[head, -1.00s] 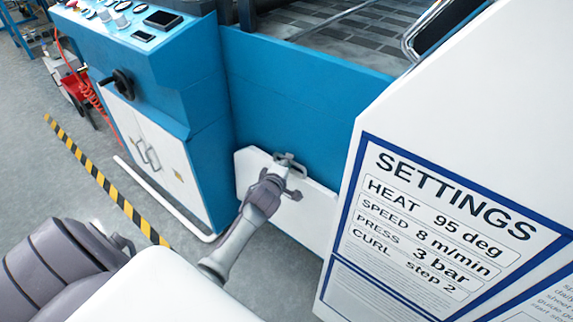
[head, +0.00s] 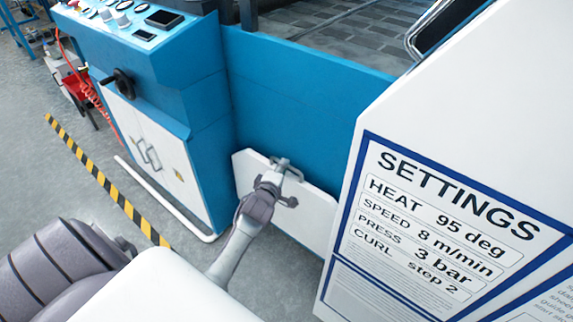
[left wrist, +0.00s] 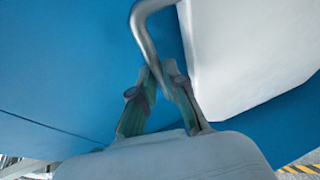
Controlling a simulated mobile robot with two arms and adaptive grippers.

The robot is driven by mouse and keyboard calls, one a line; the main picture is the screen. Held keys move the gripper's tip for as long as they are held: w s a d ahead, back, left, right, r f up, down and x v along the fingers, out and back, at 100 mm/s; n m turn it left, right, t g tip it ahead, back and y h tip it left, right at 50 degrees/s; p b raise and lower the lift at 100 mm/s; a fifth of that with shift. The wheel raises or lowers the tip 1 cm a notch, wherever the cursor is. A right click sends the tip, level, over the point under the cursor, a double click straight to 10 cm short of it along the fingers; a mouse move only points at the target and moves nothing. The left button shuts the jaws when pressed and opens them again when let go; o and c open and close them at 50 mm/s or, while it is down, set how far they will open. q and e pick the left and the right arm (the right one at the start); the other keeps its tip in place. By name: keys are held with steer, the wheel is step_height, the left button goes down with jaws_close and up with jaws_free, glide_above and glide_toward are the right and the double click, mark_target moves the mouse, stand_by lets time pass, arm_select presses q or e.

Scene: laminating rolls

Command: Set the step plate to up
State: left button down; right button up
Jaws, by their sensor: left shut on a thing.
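The step plate (head: 308,205) is a white panel low against the blue front of the machine. It appears to stand upright. A grey metal bar handle (head: 287,165) sits at its upper edge. My left gripper (head: 274,176) is at this handle, with its fingers shut on it. In the left wrist view the two fingertips (left wrist: 165,78) close on the lower end of the curved handle (left wrist: 142,28), beside the white plate (left wrist: 240,50). Part of the plate's lower left is hidden behind my arm. My right gripper is not in view.
A white settings board (head: 440,215) stands close at the right and reads CURL step 2. A blue cabinet (head: 175,75) with a handwheel and controls is at the left. A white floor rail (head: 165,200) and striped tape (head: 110,185) run along the grey floor.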

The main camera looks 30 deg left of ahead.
arm_select(q)
steer(key=c, duration=1.5)
jaws_free()
steer(key=v, duration=1.2)
